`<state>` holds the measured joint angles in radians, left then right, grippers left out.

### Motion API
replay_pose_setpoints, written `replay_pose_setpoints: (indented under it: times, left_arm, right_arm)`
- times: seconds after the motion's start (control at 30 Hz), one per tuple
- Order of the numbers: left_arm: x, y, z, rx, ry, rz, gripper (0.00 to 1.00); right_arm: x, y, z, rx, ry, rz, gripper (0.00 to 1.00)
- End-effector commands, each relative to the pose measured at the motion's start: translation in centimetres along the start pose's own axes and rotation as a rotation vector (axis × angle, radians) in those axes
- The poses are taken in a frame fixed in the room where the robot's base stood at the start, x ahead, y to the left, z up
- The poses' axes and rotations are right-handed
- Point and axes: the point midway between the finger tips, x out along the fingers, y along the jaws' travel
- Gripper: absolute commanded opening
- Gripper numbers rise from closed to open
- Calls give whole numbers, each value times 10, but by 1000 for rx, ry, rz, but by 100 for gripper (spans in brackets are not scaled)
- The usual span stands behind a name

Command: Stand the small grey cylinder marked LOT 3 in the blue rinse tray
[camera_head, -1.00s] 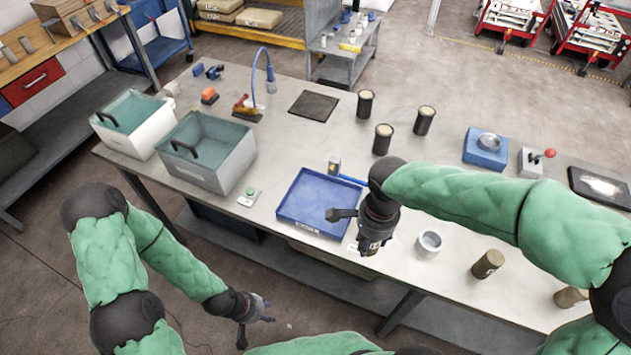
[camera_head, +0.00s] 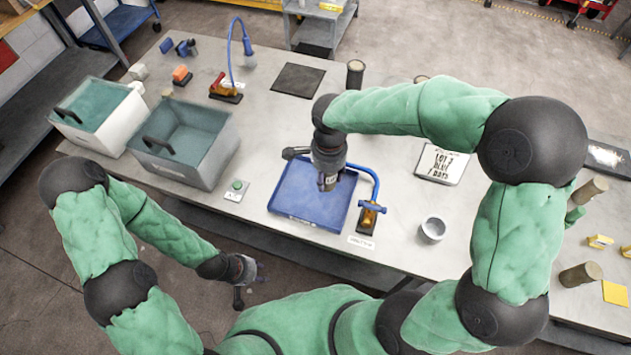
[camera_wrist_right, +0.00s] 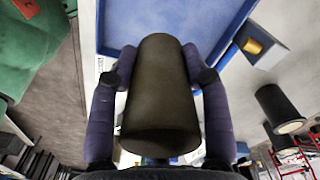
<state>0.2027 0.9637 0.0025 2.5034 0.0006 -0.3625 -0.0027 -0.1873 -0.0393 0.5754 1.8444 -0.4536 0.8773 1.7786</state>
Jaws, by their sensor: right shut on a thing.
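My right gripper (camera_head: 328,180) is shut on a small dark grey cylinder (camera_wrist_right: 160,95). In the right wrist view its two fingers clasp the cylinder's sides; no marking on it can be read. In the head view the gripper is over the blue rinse tray (camera_head: 283,205), toward its back right part, and hides some of it. Its height above the tray floor is hard to tell.
A tap with a blue pipe (camera_head: 370,215) stands at the tray's right edge. Two lidded-looking bins (camera_head: 215,160) (camera_head: 110,135) stand left. Cylinders (camera_head: 580,274) stand far right.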

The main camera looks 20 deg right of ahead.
Motion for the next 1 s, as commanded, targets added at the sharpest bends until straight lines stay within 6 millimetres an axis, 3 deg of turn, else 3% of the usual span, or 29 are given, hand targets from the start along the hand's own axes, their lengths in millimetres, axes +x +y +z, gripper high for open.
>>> replay_pose_setpoints:
  times: [0.1, 0.3, 0.57, 0.8, 1.0]
  left_arm:
    - [5, -2, 0, 0, 0, 0, 40]
    - [8, -3, 0, 0, 0, 0, 40]
    - [10, -3, 0, 0, 0, 0, 40]
    - [15, -5, -1, 0, 0, 0, 40]
    - [14, -5, -1, 0, 0, 0, 40]
  right_arm:
    - [24, -15, 3, -1, 0, 6, 0]
    - [45, -34, 6, -1, 0, 3, 0]
    - [56, -43, 8, 0, 0, 2, 0]
    - [85, -42, 8, 0, 0, 2, 0]
    - [85, -43, 8, 0, 0, 0, 0]
